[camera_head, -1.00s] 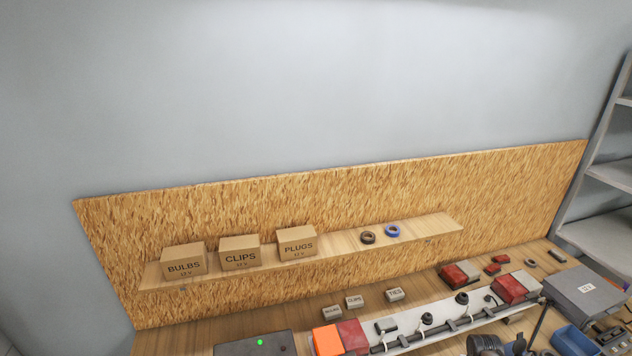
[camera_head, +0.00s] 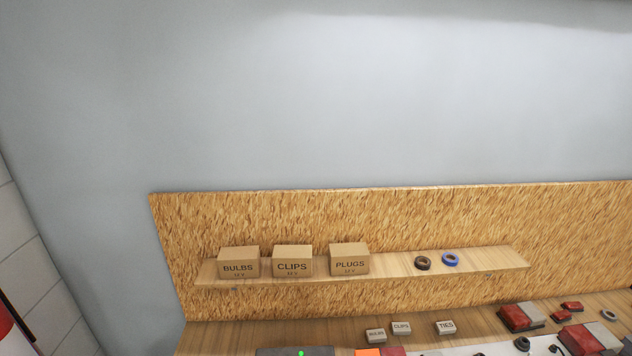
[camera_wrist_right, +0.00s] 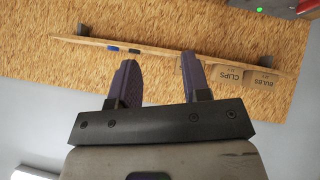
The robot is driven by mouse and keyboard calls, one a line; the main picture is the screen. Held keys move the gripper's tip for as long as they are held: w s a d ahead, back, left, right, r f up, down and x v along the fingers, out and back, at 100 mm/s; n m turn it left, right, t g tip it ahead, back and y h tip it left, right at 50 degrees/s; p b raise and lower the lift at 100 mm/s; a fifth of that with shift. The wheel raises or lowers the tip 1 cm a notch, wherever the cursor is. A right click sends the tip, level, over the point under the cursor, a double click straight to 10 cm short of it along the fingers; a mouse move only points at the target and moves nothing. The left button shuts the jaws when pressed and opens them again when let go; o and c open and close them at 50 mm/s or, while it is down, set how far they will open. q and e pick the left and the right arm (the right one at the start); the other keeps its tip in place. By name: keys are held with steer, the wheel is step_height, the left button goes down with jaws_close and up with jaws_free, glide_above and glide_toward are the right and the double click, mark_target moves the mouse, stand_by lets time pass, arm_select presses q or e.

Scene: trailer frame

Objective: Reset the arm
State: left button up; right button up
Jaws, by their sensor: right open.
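My right gripper (camera_wrist_right: 160,85) shows in the right wrist view. Its two dark fingers are apart and nothing is between them. Beyond the fingers are the chipboard panel and the shelf, seen upside down. Neither gripper and neither arm shows in the head view. My left gripper is in no view.
A shelf (camera_head: 390,270) on the chipboard panel (camera_head: 560,215) bears boxes marked BULBS (camera_head: 238,263), CLIPS (camera_head: 292,261) and PLUGS (camera_head: 349,260), plus a black roll (camera_head: 422,263) and a blue roll (camera_head: 450,259). The bench (camera_head: 220,335) below holds small boxes and red-and-white lamps (camera_head: 521,318).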

steer(key=s+a+f+g, duration=0.1)
steer(key=s+a+f, duration=0.1)
steer(key=s+f, duration=0.2)
steer(key=s+a+f+g+y, duration=0.1)
steer(key=s+f, duration=0.3)
steer(key=s, duration=0.7)
steer(key=s+a+f+g+y, duration=0.1)
steer(key=s+a+f+g, duration=0.1)
steer(key=s, duration=0.6)
step_height(320, 180, down, 3)
steer(key=shift+a+r+m+g, duration=0.2)
steer(key=shift+a+m+g, duration=0.1)
steer(key=shift+a+g, duration=0.15)
